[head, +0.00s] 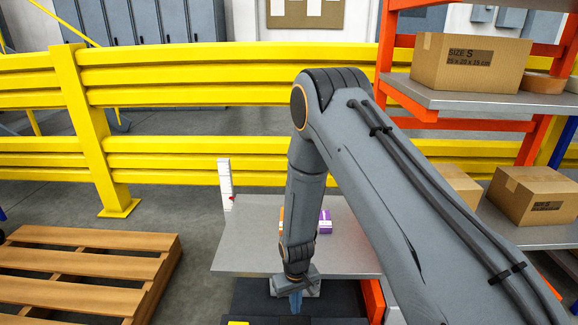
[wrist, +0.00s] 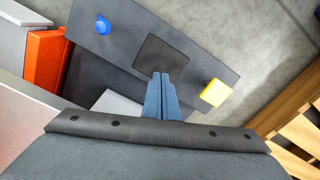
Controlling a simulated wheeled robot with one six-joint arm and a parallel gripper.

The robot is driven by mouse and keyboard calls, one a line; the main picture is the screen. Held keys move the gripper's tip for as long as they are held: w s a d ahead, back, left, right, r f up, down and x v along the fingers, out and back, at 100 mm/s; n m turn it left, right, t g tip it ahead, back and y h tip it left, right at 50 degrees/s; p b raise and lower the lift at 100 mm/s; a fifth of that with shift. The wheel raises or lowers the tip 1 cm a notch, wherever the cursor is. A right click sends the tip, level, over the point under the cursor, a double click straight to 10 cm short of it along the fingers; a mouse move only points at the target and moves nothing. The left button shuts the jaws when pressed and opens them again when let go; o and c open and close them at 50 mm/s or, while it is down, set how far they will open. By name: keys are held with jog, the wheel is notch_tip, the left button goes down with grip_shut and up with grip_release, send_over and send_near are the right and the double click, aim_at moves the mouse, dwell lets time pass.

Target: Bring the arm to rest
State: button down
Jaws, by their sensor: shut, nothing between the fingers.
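My arm (head: 400,175) reaches from the lower right of the head view, bends at the elbow and hangs down. My gripper (head: 295,302) points downward in front of the grey metal table (head: 240,235). Its blue-grey fingers are together with nothing between them. In the wrist view the shut fingers (wrist: 160,78) point toward a dark grey panel (wrist: 105,45) with a black square (wrist: 160,57). A blue round knob (wrist: 103,25) and a yellow block (wrist: 216,92) sit on the panel to either side of the square. The fingers appear apart from them.
A purple box (head: 325,222) stands on the table behind my forearm. A wooden pallet (head: 85,265) lies at left. Yellow guard rails (head: 190,95) run behind. An orange-framed shelf (head: 470,100) with cardboard boxes (head: 535,195) stands at right. Grey floor shows between pallet and table.

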jog(key=s+d+r, duration=0.1)
jog(key=s+r, duration=0.1)
jog(key=r, duration=1.1)
jog(key=s+d+r, duration=0.1)
jog(key=s+r, duration=0.2)
jog(key=r, duration=1.1)
jog(key=s+d+r+m, duration=0.1)
jog(key=s+d+r, duration=0.2)
jog(key=s+r, duration=0.55)
jog(key=s+d+r, duration=0.3)
jog(key=s+r, duration=0.4)
jog(key=s, duration=0.3)
jog(key=d+r+m+p, duration=0.3)
jog(key=d+r+p, duration=0.6)
jog(key=p, duration=0.8)
jog(key=shift+w+p, duration=0.3)
jog(key=shift+w+f, duration=0.1)
jog(key=shift+f, duration=0.1)
